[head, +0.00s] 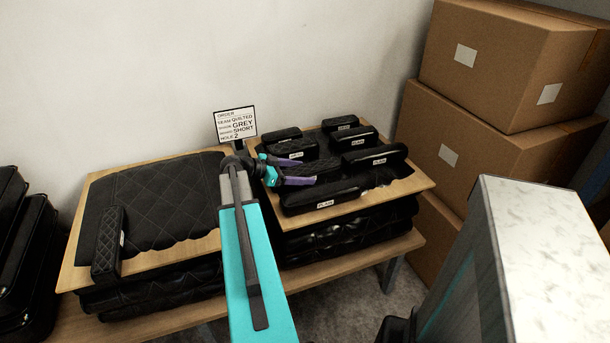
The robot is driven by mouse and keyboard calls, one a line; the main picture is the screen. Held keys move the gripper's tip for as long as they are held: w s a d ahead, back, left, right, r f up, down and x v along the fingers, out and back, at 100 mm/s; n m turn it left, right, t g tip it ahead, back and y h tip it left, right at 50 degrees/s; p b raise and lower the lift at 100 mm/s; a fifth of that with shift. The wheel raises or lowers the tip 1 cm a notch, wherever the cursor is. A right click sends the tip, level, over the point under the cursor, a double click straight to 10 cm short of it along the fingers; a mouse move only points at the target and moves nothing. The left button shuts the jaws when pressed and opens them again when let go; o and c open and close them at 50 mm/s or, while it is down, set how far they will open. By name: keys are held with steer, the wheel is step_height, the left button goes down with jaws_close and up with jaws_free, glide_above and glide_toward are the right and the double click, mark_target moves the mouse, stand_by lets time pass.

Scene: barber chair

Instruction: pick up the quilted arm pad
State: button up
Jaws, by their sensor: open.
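A black pad with a quilted-looking surface (325,168) lies among other pads on the right wooden board; no label shows on it. Another quilted arm pad (107,243), narrow and black with a small pale label, lies at the left end of the left board. My gripper (309,171) is over the right board, its purple fingers apart and pointing right. The fingertips are at the left end of the quilted-looking pad there. I cannot tell whether they touch it or hover above it, and my wrist hides part of that area.
Several black pads with labels, some reading PLAIN, crowd the right board (415,184), including a long front pad (320,197). An order sign (236,124) reads QUILTED, GREY, SHORT, HOLE 2. The left board (75,262) bears a quilted cushion (155,205). Cardboard boxes (490,65) stand right.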

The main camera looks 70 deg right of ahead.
steer(key=shift+s+d, duration=0.1)
stand_by(0.5)
steer(key=c, duration=1.5)
